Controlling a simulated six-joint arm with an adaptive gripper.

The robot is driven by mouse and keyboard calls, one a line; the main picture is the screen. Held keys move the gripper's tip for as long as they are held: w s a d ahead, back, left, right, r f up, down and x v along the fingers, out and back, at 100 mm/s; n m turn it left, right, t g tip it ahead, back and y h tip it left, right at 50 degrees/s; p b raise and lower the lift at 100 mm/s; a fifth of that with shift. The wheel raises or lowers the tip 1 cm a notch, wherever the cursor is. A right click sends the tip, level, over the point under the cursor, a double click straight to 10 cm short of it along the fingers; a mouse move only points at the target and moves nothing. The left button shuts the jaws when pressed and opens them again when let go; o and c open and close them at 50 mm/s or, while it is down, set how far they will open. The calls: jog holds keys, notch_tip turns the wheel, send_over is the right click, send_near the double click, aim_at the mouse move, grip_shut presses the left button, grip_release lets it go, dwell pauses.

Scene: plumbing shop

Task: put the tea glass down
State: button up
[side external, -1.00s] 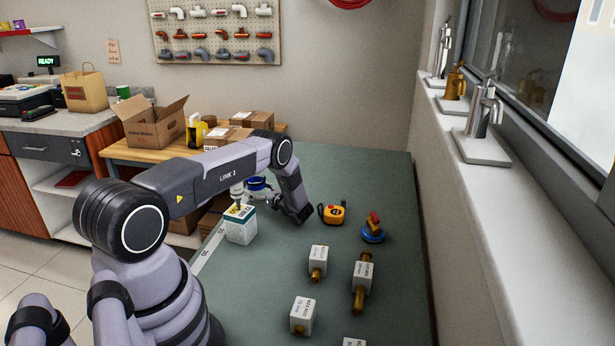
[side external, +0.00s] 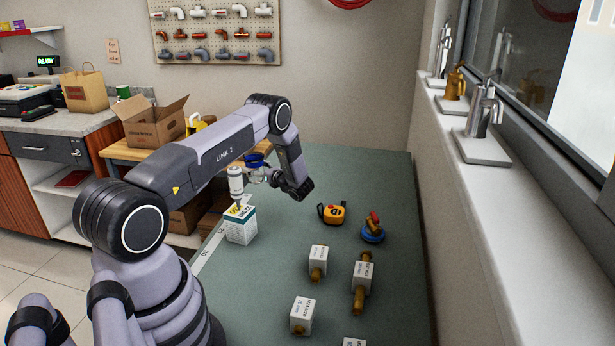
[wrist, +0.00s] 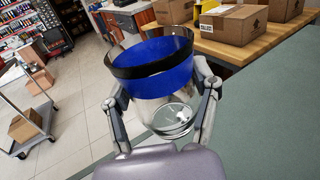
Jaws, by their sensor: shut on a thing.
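The tea glass is clear, with a broad blue band and a dark rim. In the wrist view the tea glass (wrist: 152,75) fills the middle, between the two fingers of my gripper (wrist: 164,98), which is shut on it. Its clear base shows lower down, and grey-green bench top is seen through and beside it. In the side view the tea glass (side external: 256,161) is small and partly hidden by my arm and gripper (side external: 268,177). It appears held above the bench, behind the white-and-green box.
The bench top (side external: 290,250) has clear room in the middle. An orange tape measure (side external: 332,213), a blue-based valve (side external: 373,230) and several tagged brass fittings are at right.

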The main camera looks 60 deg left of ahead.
aim_at(261, 160)
jog(key=d+r+t, duration=0.1)
jog(key=w+d+r+m+t, duration=0.1)
jog(key=r, duration=0.1)
jog(key=shift+d+m, duration=0.3)
jog(key=shift+d, duration=0.05)
jog(key=w+d+r+m+t, duration=0.2)
jog(key=d+m+t, duration=0.4)
jog(key=d+t, duration=0.45)
jog(key=shift+g+h, duration=0.35)
jog(key=shift+h, duration=0.05)
jog(key=w+a+f, duration=0.2)
jog(key=w+f, duration=0.1)
jog(key=w+a+f, duration=0.3)
jog(key=w, duration=0.1)
jog(key=w+a+f, duration=0.2)
jog(key=w+f, duration=0.2)
jog(key=shift+a, duration=0.3)
jog(key=shift+f, duration=1.35)
jog(key=shift+f, duration=0.15)
jog(key=o, duration=1.2)
